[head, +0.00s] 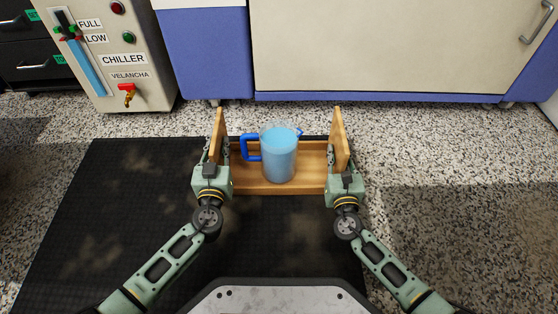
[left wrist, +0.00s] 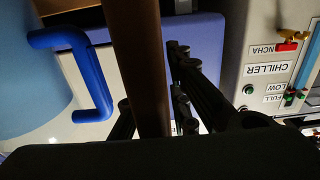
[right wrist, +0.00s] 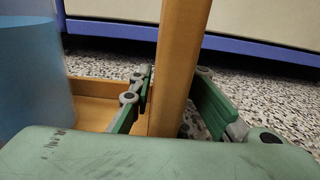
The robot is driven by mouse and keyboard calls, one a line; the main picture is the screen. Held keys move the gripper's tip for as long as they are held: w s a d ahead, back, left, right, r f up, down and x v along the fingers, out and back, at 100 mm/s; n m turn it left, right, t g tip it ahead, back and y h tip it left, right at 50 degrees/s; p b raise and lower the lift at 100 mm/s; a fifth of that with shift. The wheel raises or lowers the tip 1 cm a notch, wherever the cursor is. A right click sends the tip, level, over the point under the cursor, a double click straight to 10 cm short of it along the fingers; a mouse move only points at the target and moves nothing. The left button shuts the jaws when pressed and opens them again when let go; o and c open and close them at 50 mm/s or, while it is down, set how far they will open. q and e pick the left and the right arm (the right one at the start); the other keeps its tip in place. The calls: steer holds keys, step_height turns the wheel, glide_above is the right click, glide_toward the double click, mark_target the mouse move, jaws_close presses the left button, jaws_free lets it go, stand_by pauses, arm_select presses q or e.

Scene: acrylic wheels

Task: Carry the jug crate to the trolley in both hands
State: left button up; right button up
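The jug crate (head: 250,187) is a wooden tray with two tall end walls, in the middle of the head view. A clear jug (head: 279,160) of blue liquid with a blue handle stands upright in it. My left gripper (head: 216,152) is shut on the left end wall, which shows between its fingers in the left wrist view (left wrist: 146,60). My right gripper (head: 341,160) is shut on the right end wall, between its fingers in the right wrist view (right wrist: 180,60). I cannot tell how high the crate is above the floor. The trolley is not recognisable in these frames.
A dark mat (head: 110,210) lies under and left of the crate. A cabinet with a blue frame (head: 380,97) stands just beyond. A chiller panel (head: 118,75) stands at the back left. Speckled floor (head: 450,180) is free on the right.

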mark_target(216, 129)
arm_select(q)
jaws_close()
arm_select(e)
jaws_close()
